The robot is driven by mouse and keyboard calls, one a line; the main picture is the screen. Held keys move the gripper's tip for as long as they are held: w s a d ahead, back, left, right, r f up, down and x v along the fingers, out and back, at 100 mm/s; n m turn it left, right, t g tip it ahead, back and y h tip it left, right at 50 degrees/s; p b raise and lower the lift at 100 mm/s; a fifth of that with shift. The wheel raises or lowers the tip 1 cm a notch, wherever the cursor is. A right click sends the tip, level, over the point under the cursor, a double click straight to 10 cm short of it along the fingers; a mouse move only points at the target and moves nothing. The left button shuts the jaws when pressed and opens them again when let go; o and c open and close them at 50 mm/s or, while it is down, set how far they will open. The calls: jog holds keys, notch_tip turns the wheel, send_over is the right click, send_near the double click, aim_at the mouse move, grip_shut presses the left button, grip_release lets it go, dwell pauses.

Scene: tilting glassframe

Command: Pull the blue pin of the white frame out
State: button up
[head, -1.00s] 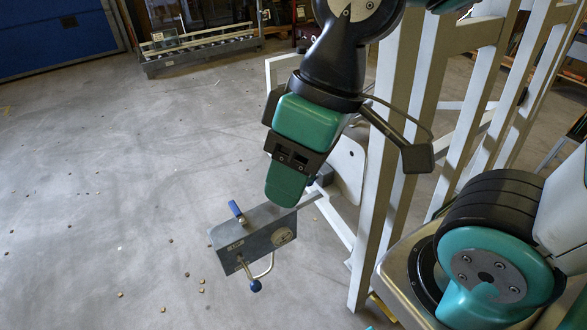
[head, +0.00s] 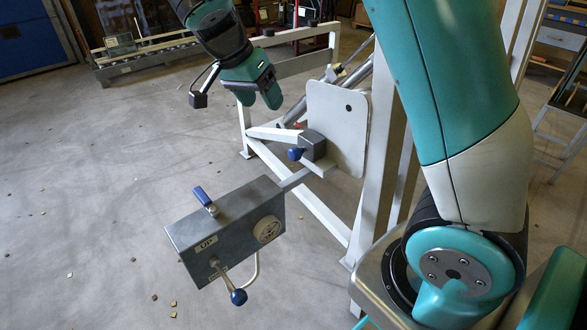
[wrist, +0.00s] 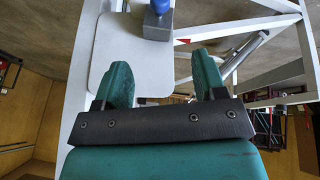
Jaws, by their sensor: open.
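The white frame (head: 308,211) stands right of centre in the head view, with a white plate (head: 336,118) on it. The blue pin (head: 295,154) shows as a small blue knob at a dark grey block (head: 313,146) beside the plate. In the wrist view the blue pin (wrist: 160,5) is cut off by the top edge, above the grey block (wrist: 157,24). My gripper (head: 259,98) is open and empty, up and left of the pin in the head view. In the wrist view both fingers of my gripper (wrist: 163,70) stand apart, below the block and clear of it.
A grey control box (head: 225,228) with a blue-handled lever (head: 205,200) and a blue-knobbed lever (head: 238,296) juts out on an arm at front. Diagonal cylinders (head: 348,80) lie behind the plate. The floor at left is open, with small scattered bits.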

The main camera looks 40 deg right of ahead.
aim_at(293, 149)
jog(key=shift+m, duration=0.3)
jog(key=b+x, duration=0.4)
jog(key=x, duration=1.3)
jog(key=shift+d+f, duration=0.25)
jog(key=shift+f, duration=0.05)
